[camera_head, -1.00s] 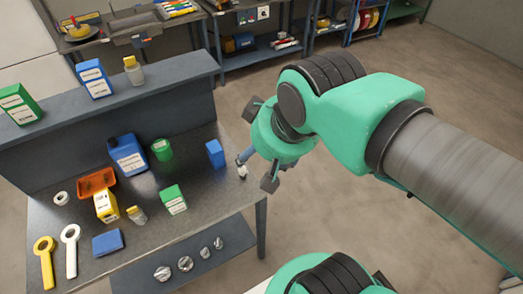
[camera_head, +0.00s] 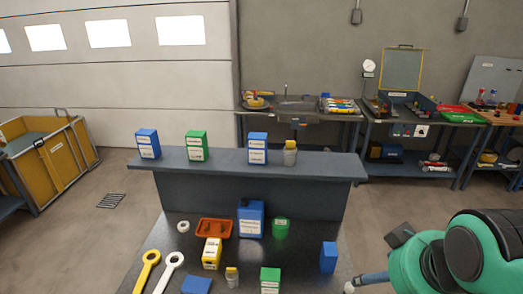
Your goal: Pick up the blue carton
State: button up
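Several blue box-shaped cartons show in the head view. One blue carton (camera_head: 328,257) stands upright at the right side of the dark table. Two more stand on the raised shelf, a left blue carton (camera_head: 148,144) and a right blue carton (camera_head: 258,148). Another blue box (camera_head: 196,285) lies flat at the table's front, cut by the frame. The frames do not single out one.
On the table (camera_head: 180,250) stand a blue canister (camera_head: 250,220), an orange tray (camera_head: 215,228), a yellow carton (camera_head: 211,254), a green tub (camera_head: 281,229) and a green carton (camera_head: 270,280). The shelf (camera_head: 330,168) also holds a green carton (camera_head: 196,146) and a yellow-capped bottle (camera_head: 290,153).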

jog(key=w+a+r+n+g+p, duration=0.1)
jog(key=w+a+r+n+p, duration=0.2)
jog(key=w+r+n, duration=0.45)
jog(key=w+a+r+n+g+p, duration=0.15)
jog(key=w+a+r+n, duration=0.25)
jog(key=w, duration=0.7)
jog(key=w+a+r+n+p, duration=0.3)
jog(key=w+r+n, duration=0.3)
jog(key=w, duration=0.4)
jog(key=n+g+p, duration=0.3)
jog(key=n+p, duration=0.4)
jog(key=n, duration=1)
send_over(258, 135)
jog(key=shift+m, duration=0.25)
jog(key=f, duration=0.4)
jog(key=s+f, duration=0.1)
jog(key=f, duration=0.1)
jog(key=shift+d, duration=0.35)
jog(key=shift+w+a+f+n, duration=0.3)
jog(key=shift+w+a+n, duration=0.05)
jog(key=shift+a+n, duration=0.1)
jog(key=shift+f, duration=4.3)
